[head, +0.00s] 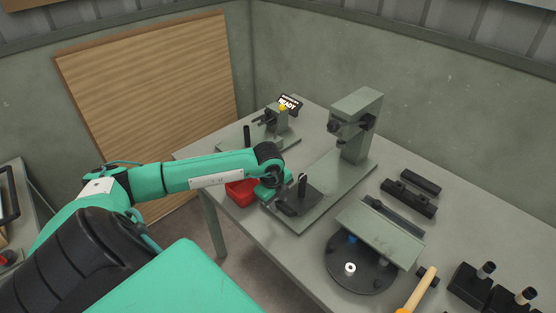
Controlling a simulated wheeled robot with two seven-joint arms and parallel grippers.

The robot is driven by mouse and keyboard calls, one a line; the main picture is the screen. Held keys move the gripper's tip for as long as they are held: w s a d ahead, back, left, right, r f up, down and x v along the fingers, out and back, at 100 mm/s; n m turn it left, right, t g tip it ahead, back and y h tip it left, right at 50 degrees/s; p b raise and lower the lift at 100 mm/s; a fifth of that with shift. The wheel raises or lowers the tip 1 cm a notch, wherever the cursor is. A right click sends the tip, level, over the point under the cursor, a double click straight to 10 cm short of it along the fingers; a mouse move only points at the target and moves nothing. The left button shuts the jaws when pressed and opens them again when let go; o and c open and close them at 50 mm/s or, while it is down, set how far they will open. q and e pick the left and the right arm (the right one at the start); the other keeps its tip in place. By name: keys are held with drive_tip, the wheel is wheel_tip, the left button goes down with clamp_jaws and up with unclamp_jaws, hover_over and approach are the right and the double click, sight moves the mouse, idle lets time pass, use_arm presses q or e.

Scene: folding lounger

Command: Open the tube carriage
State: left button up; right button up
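A grey-green machine (357,125) with a tall upright head stands on the table. At the near end of its long base plate (322,212) sits a dark block (312,200) with a short upright black handle (302,185). This block looks like the tube carriage, but I cannot tell for sure. My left gripper (286,207) is low at the left side of this block, close to the handle. Its fingers are small and dark against the dark block, so neither their opening nor any contact is clear. My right gripper is out of view.
A red bin (241,192) is just behind my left wrist. A small stand with a READY sign (290,103) is at the back. A round dark turntable (362,270), black blocks (408,197) and an orange-handled tool (416,291) occupy the right side.

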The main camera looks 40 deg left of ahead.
use_arm(q)
wheel_tip(320, 180, up, 12)
drive_tip(key=s+b, duration=0.2)
drive_tip(key=b, duration=0.1)
drive_tip(key=shift+s, duration=0.15)
